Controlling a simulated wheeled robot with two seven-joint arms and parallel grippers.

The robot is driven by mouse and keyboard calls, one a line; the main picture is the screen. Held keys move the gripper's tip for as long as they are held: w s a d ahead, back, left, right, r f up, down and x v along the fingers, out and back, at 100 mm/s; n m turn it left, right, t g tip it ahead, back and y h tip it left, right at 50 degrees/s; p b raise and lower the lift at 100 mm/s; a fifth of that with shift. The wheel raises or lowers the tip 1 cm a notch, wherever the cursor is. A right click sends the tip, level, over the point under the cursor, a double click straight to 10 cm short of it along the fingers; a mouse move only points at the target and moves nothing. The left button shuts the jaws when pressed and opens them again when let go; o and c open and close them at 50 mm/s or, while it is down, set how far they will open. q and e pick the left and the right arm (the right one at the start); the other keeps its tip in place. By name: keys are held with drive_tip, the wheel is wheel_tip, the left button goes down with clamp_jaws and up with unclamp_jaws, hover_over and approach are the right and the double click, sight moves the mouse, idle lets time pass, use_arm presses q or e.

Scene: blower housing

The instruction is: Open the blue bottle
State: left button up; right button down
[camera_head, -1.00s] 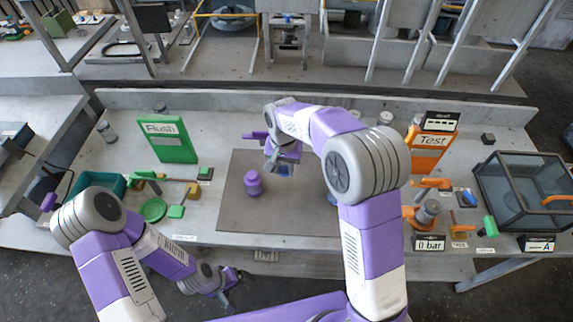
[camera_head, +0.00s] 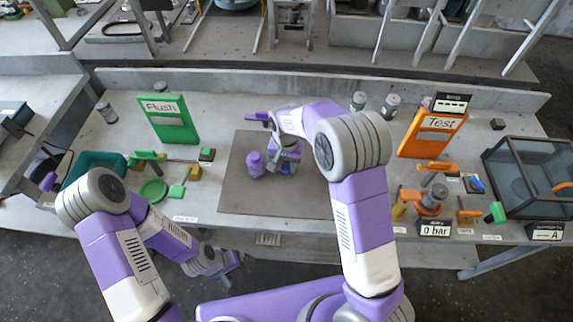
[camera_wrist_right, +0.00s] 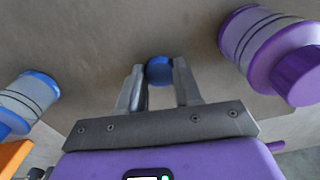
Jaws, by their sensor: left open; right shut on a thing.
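My right gripper (camera_wrist_right: 160,80) is shut on a small round blue piece (camera_wrist_right: 160,70); I cannot tell whether it is a cap. In the head view this gripper (camera_head: 287,166) is over the grey mat, just right of the purple bottle (camera_head: 255,164). The blue bottle (camera_wrist_right: 27,95), with a pale ringed body and blue ends, shows at the left edge of the wrist view, apart from the fingers and partly cut off. In the head view the right arm mostly hides it. My left gripper (camera_head: 230,271) is open and empty, low in front of the table.
The purple bottle also shows at the right of the wrist view (camera_wrist_right: 268,48). A green Flush panel (camera_head: 170,125) stands back left, an orange Test panel (camera_head: 428,140) back right. A glass-walled box (camera_head: 535,175) is at the far right. The mat's front left (camera_head: 250,200) is clear.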

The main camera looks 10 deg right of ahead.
drive_tip(key=shift+f, duration=0.1)
drive_tip(key=c, duration=0.8)
unclamp_jaws()
